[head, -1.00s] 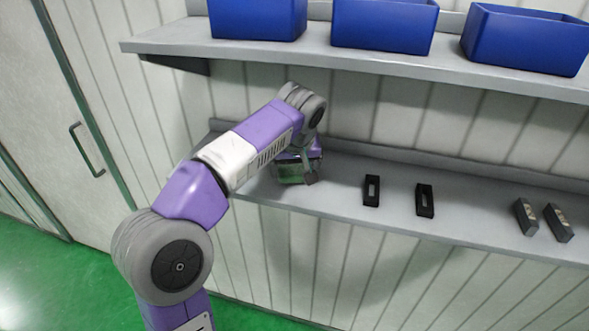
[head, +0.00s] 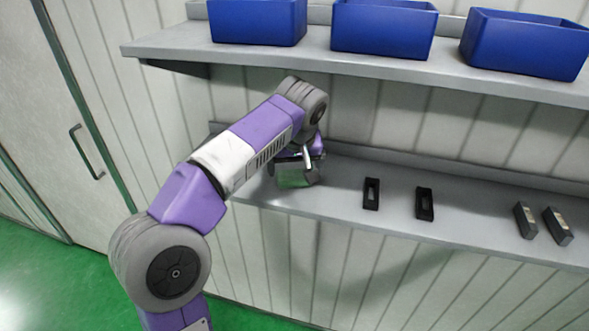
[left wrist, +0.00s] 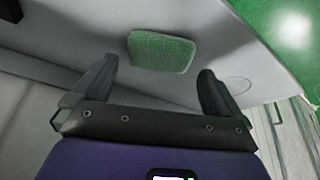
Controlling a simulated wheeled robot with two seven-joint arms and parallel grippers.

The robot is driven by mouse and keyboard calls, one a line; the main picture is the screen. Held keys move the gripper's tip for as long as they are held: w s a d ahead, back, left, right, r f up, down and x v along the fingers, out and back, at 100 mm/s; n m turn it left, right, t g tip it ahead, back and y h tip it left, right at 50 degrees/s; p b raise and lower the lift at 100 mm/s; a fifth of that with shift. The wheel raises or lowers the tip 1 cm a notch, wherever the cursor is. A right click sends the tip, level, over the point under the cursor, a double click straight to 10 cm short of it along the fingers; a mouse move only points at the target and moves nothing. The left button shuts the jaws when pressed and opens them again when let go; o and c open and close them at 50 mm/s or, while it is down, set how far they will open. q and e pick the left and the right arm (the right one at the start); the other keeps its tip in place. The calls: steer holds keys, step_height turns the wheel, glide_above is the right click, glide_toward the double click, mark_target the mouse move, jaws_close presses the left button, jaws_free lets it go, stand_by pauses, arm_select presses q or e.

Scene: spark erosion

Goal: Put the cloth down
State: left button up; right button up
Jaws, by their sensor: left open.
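The cloth is a small light green folded pad (left wrist: 161,52) in the left wrist view. It lies flat on the grey lower shelf (left wrist: 245,50), just past my fingertips. My left gripper (left wrist: 158,74) is open, with one finger on each side and a gap between them, and nothing is gripped. In the head view my left gripper (head: 296,168) is low over the left end of the lower shelf, partly hidden by its own wrist. A green patch shows at its underside there; I cannot tell for sure whether it is the cloth. My right gripper is out of view.
Two black open holders (head: 371,194) and two dark blocks (head: 526,221) stand on the lower shelf (head: 325,203), right of my gripper. An upper shelf (head: 290,52) carries blue bins (head: 385,28). A door with a handle (head: 85,150) is at the left.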

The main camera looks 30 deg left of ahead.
arm_select(q)
steer(key=s+d+b, duration=0.2)
steer(key=s+d, duration=0.5)
steer(key=s, duration=0.3)
steer(key=shift+r, duration=0.15)
steer(key=shift+d, duration=0.1)
